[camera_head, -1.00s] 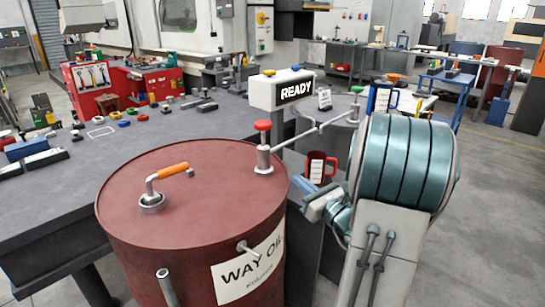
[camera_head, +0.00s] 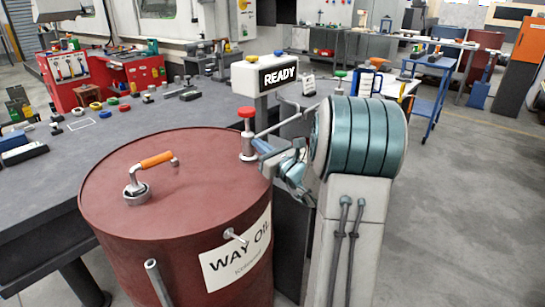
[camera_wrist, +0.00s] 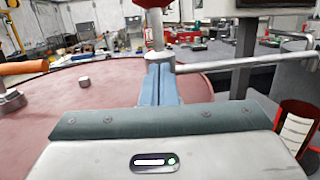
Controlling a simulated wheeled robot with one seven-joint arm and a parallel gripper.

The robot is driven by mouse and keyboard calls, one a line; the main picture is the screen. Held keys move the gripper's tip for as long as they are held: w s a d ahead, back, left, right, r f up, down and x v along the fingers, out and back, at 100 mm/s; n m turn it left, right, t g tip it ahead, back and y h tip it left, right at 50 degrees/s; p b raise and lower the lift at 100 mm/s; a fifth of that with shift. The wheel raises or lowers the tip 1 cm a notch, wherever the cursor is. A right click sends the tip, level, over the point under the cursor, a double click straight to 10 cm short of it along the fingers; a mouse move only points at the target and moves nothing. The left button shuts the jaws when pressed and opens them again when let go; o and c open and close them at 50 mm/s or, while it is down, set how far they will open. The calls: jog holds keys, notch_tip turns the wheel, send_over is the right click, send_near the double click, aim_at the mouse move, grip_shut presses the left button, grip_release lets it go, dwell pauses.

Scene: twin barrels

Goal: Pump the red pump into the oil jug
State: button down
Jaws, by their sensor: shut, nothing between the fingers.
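The red pump (camera_head: 247,132), a red knob on a silver post, stands on the right rim of the dark red WAY OIL barrel (camera_head: 140,190). Its silver spout pipe runs off to the right. In the wrist view its red knob (camera_wrist: 153,30) is at top centre, cut by the frame edge. My gripper (camera_head: 262,147) is shut and empty, just right of the pump post. In the wrist view the blue fingers (camera_wrist: 160,66) are together in front of the post's base; contact cannot be told. A red jug with a white label (camera_wrist: 296,130) is at the right of the wrist view.
An orange-handled crank (camera_head: 152,165) stands on the barrel top. A READY sign (camera_head: 279,75) with yellow and blue buttons is behind the pump. A second pump with a green knob (camera_head: 340,77) and a blue jug (camera_head: 368,80) are farther back. The dark workbench (camera_head: 55,180) lies left.

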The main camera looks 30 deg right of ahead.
jog(key=shift+w+a+r, duration=0.1)
jog(key=shift+w+r, duration=0.25)
jog(key=shift+r, duration=0.35)
jog(key=shift+w+a+r, duration=0.1)
jog(key=shift+w+r, duration=0.25)
jog(key=shift+r, duration=0.3)
jog(key=shift+r+p, duration=1)
jog(key=shift+r, duration=0.9)
jog(key=f+b, duration=0.1)
jog(key=s+f+b, duration=0.1)
jog(key=f+b, duration=0.1)
jog(key=shift+s+d+f, duration=0.2)
jog(key=shift+s+f, duration=0.2)
jog(key=v, duration=1)
jog(key=shift+s, duration=0.25)
